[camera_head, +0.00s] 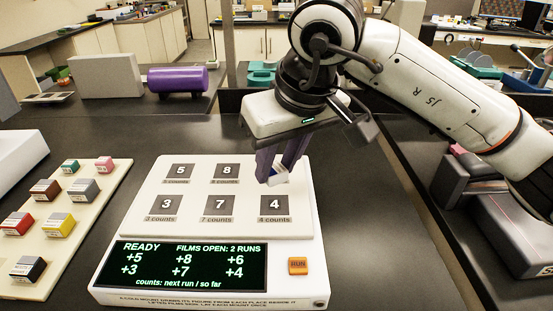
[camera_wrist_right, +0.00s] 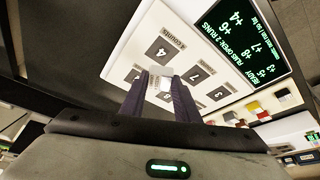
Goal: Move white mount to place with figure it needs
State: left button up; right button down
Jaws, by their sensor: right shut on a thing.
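The white mount (camera_head: 278,178) is between the fingertips of my right gripper (camera_head: 280,167), which is shut on it. In the wrist view the mount (camera_wrist_right: 165,84) shows as a pale block between the two purple fingers. The gripper is over the right side of the white profiler (camera_head: 150,208), behind the place marked 4 (camera_head: 275,207). I cannot tell whether the mount touches the surface. Places 5 (camera_head: 180,172), 8 (camera_head: 226,172), 3 (camera_head: 165,207) and 7 (camera_head: 218,207) are visible and look bare. The upper right place is hidden by the gripper. My left gripper is out of view.
The profiler's screen (camera_head: 183,266) reads READY, FILMS OPEN: 2 RUNS, with +5, +8, +6, +3, +7, +4. An orange RUN button (camera_head: 298,265) is beside it. A cream tray (camera_head: 85,222) at left holds several coloured blocks. A purple cylinder (camera_head: 178,80) lies behind. Bench right of the profiler is clear.

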aim_at(280, 183)
jog(key=shift+s+d+f+b, duration=0.1)
jog(key=shift+f+b, duration=0.1)
jog(key=shift+b, duration=0.1)
jog(key=shift+f+b, duration=0.65)
jog(key=shift+f, duration=0.1)
notch_tip(280, 183, down, 2)
jog(key=shift+f+b, duration=0.25)
jog(key=shift+b, duration=0.75)
jog(key=shift+f, duration=0.3)
pick_arm(q)
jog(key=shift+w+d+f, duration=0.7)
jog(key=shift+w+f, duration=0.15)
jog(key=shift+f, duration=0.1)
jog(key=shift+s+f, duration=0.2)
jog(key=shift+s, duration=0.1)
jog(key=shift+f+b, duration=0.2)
jog(key=shift+b, duration=0.15)
pick_arm(e)
jog(key=shift+f, duration=0.25)
